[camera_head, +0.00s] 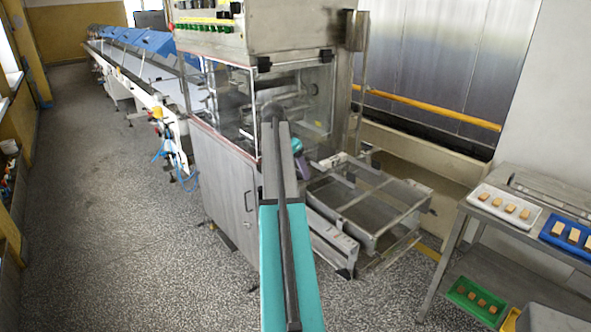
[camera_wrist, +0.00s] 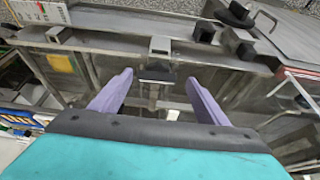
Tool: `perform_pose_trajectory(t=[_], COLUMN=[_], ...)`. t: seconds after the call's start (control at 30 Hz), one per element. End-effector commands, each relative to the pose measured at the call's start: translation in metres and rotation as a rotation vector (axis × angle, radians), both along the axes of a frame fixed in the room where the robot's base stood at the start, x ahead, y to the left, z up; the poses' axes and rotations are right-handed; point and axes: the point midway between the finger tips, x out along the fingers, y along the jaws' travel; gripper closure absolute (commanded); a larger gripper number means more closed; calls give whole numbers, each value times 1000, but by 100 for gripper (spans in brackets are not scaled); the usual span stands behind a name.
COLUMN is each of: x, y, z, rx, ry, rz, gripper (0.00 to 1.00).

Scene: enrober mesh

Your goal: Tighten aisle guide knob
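My gripper (camera_wrist: 159,77) has two purple fingers spread wide apart, open, with nothing between them in the wrist view. Beyond the gap is a small grey metal block (camera_wrist: 160,46) with a dark strip below it, on a steel frame (camera_wrist: 110,42). I cannot tell for sure whether this is the aisle guide knob. In the head view my arm reaches forward and hides part of the machine. A purple finger (camera_head: 299,146) shows just right of the arm, in front of the glass guard and above the low steel frame (camera_head: 385,222).
The steel machine cabinet (camera_head: 222,180) with a clear guard (camera_head: 228,95) stands close on the left. A side table (camera_head: 515,240) at the right bears a white tray (camera_head: 482,204) and a blue tray (camera_head: 548,237); a green tray (camera_head: 458,298) sits lower. The floor (camera_head: 90,220) at left is clear.

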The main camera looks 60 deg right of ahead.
Motion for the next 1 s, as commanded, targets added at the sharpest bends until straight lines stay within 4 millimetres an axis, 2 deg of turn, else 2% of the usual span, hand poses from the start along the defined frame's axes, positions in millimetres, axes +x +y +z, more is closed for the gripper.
perform_pose_trajectory(t=[0.27, 0.47, 1.0], x=[-2, 0, 11], y=[0, 4, 29], z=[1, 11, 77], rx=[0, -1, -2], ry=[3, 3, 1], rz=[-2, -2, -1], gripper=[31, 31, 31])
